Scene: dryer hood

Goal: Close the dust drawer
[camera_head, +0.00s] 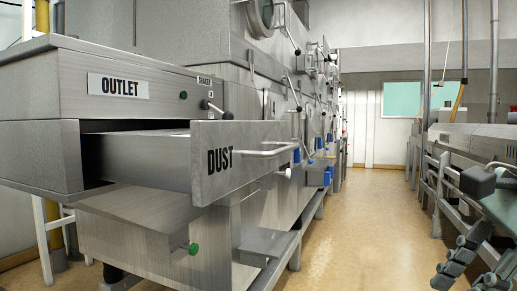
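The dust drawer (225,160) is a grey metal drawer with "DUST" on its front panel and a pale bar handle (265,151). It is pulled out from the machine cabinet (50,150), below the part labelled "OUTLET". A dark gap shows around the drawer's left side. My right gripper (462,268) is partly in view at the lower right, well apart from the drawer. Its frame edge cuts it off, so its opening is unclear. My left gripper is not in view.
A long row of metal machines runs back on the left, with a low metal ledge (270,244) below the drawer. Other equipment (475,143) lines the right side. The tan floor (365,225) between them is clear.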

